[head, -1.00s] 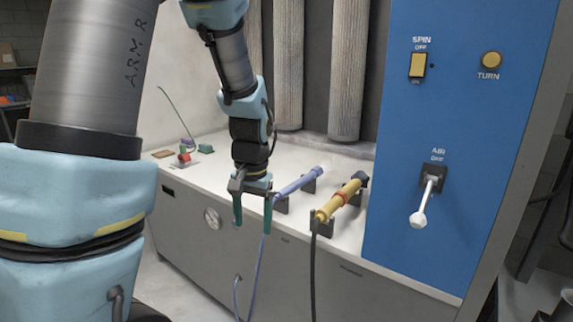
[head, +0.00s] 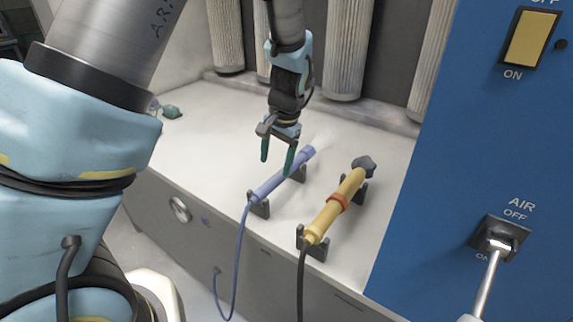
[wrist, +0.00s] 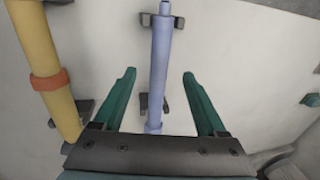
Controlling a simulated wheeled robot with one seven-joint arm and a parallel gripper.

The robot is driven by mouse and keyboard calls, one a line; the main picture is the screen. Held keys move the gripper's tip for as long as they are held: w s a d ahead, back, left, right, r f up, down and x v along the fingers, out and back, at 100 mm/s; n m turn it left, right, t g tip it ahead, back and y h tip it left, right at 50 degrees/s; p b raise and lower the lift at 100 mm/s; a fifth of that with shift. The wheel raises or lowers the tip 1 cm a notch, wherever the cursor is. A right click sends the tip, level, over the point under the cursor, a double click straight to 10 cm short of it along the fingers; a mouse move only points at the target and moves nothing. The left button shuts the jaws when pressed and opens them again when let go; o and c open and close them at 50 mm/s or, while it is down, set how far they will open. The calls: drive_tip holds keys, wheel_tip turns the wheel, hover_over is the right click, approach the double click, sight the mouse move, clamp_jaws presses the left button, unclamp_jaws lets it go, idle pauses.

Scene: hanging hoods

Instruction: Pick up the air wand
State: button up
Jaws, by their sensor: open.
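Two wands lie in black cradles on the pale bench: a blue-violet one (head: 283,178) with a blue hose and a yellow one (head: 338,204) with a red-orange band and black hose. No label shows which is the air wand. A faint whitish haze hangs at the far tip of the blue wand. My gripper (head: 277,166) is open and empty, above and slightly left of the blue wand in the head view. In the wrist view the blue wand (wrist: 160,65) runs between my spread green fingers (wrist: 159,74), and the yellow wand (wrist: 45,60) is at the left.
A blue panel (head: 440,170) stands at the right, with an AIR lever (head: 490,275) pointing down and a yellow SPIN switch (head: 531,38). Ribbed grey columns (head: 348,45) hang behind the bench. Bare bench (head: 205,130) lies left of the wands.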

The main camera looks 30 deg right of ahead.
sight(273, 180)
drive_tip(key=shift+w+a+f+p, duration=0.15)
drive_tip(key=shift+f+p, duration=0.3)
drive_tip(key=shift+f, duration=0.8)
drive_tip(key=shift+w+f+p, duration=0.3)
drive_tip(key=shift+f+p, duration=0.2)
drive_tip(key=shift+f, duration=0.7)
drive_tip(key=shift+w+a+f+p, duration=0.15)
drive_tip(key=shift+f+p, duration=0.3)
drive_tip(key=shift+f, duration=0.8)
drive_tip(key=shift+d, duration=0.1)
clamp_jaws()
drive_tip(key=shift+w, duration=0.1)
